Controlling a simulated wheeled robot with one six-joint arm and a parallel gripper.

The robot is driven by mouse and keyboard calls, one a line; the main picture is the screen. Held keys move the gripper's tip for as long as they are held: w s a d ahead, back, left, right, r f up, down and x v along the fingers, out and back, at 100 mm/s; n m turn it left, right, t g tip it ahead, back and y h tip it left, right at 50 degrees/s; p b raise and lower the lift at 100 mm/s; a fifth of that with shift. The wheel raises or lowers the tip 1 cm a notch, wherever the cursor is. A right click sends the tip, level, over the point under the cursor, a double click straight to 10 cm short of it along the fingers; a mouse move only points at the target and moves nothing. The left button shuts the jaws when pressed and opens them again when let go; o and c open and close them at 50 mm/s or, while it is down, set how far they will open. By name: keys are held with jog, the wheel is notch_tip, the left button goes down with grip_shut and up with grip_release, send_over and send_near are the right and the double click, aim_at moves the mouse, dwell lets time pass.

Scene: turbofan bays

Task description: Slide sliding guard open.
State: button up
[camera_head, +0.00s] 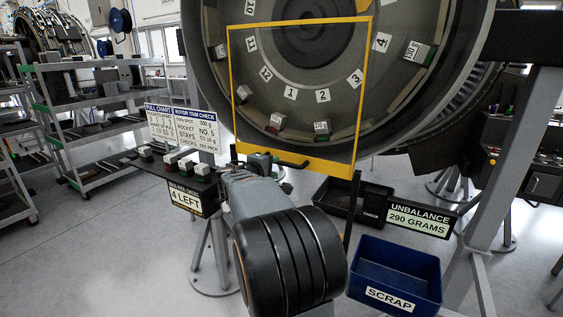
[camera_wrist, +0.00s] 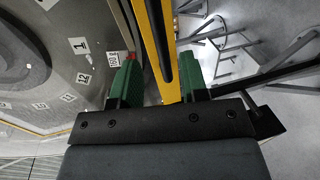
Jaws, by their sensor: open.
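The sliding guard (camera_head: 330,168) is a clear panel in a yellow frame, standing in front of the lower part of the round turbofan face. I cannot tell whether either finger touches.
A tray stand with several small blocks (camera_head: 173,163) and a "4 LEFT" sign is at left. A black bin (camera_head: 340,203) and blue scrap bin (camera_head: 395,270) stand at right, by the unbalance sign (camera_head: 419,218). A grey post (camera_head: 500,180) rises at right. Floor at lower left is clear.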

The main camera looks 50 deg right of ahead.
aim_at(280, 163)
jog(key=p+x, duration=0.1)
jog(key=x, duration=0.5)
jog(key=shift+d+f, duration=0.1)
jog(key=shift+d, duration=0.2)
jog(key=shift+c, duration=0.4)
grip_shut()
